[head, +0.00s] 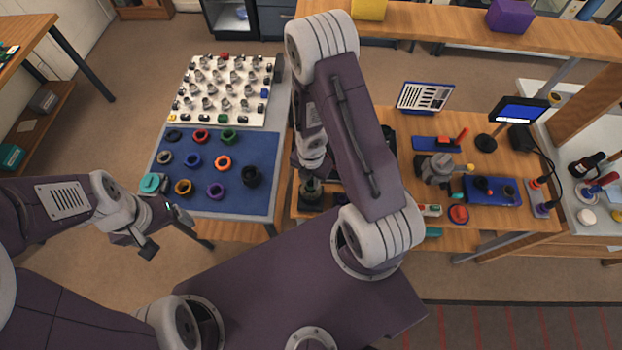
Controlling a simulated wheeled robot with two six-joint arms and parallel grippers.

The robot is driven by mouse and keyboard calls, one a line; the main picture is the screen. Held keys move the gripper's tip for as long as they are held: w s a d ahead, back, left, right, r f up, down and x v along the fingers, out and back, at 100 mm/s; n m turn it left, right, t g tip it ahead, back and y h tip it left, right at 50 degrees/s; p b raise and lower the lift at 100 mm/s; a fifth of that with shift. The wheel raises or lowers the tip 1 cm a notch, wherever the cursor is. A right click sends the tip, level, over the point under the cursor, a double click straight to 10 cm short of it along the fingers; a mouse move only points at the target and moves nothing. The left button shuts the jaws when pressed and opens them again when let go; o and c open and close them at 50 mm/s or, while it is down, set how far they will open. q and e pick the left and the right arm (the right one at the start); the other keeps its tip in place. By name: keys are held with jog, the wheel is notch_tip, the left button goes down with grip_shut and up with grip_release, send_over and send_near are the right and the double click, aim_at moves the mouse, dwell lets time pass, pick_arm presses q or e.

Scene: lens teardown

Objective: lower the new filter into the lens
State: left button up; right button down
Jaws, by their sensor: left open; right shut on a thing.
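My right gripper (312,178) points down over the left end of the wooden workbench. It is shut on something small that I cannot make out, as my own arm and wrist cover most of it. A dark round part (311,194), possibly the lens in a holder, is right below the fingers. I cannot tell whether the held thing touches it. The filter is not clearly visible. My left gripper (163,232) is open and empty, off the front left corner of the blue mat (240,203).
A white board (250,115) with several small parts stands behind. A grey clamp-like device (436,168), blue tray (493,191) and small monitor (521,110) occupy the bench's right.

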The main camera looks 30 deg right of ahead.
jog(key=shift+f, duration=0.1)
dwell(0.4)
jog(key=shift+f+b, duration=0.25)
jog(key=shift+b, duration=0.1)
jog(key=shift+f, duration=0.1)
dwell(0.3)
jog(key=shift+f+b, duration=0.2)
jog(key=shift+b, duration=0.1)
jog(key=shift+f, duration=0.2)
dwell(0.3)
jog(key=c, duration=1.1)
grip_release()
